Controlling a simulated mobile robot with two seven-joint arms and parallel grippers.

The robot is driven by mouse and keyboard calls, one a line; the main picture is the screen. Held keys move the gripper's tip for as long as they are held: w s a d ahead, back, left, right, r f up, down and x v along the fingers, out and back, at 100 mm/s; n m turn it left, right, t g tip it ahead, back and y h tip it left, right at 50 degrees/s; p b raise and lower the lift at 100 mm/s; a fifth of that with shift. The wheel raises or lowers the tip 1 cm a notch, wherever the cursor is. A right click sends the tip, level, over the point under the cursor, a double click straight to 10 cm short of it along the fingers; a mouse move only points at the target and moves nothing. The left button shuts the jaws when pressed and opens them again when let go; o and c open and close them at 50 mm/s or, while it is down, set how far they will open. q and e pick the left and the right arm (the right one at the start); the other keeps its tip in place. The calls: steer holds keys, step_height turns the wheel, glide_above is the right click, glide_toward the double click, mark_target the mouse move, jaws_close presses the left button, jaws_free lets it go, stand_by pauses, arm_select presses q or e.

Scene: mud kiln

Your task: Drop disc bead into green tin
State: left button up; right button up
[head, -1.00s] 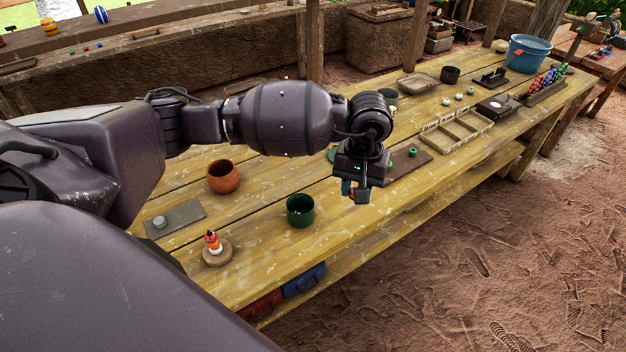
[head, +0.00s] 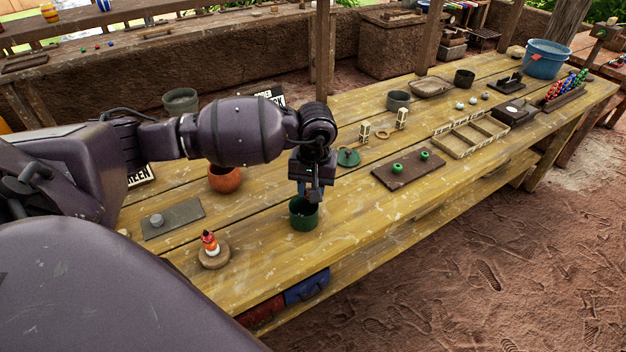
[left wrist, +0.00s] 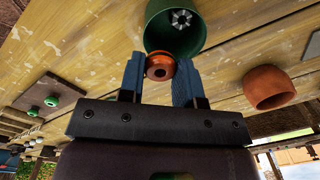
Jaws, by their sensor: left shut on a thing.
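The green tin (head: 304,220) stands upright and open on the yellow wooden table. In the left wrist view the tin (left wrist: 154,38) lies just beyond the fingertips, with a small grey toothed piece (left wrist: 181,18) inside it. My left gripper (head: 309,194) points down over the tin's mouth. Its blue fingers (left wrist: 160,60) are shut on an orange-brown disc bead (left wrist: 159,67) with a hole in its middle. The bead appears by the tin's rim in the wrist view; its exact height above it I cannot tell. The bead cannot be made out in the head view. My right gripper is not in view.
An orange clay pot (head: 224,180) stands behind the tin on the left. A dark board with green beads (head: 408,171) and a green lid (head: 348,157) lie to the right. A figurine on a round stand (head: 213,256) is at front left. Table in front of the tin is clear.

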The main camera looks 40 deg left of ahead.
arm_select(q)
steer(key=shift+f, duration=1.15)
steer(key=o, duration=1)
steer(key=r, duration=1.1)
steer(key=shift+w+d, duration=0.1)
steer(key=shift+d, duration=0.15)
steer(key=shift+f, duration=0.1)
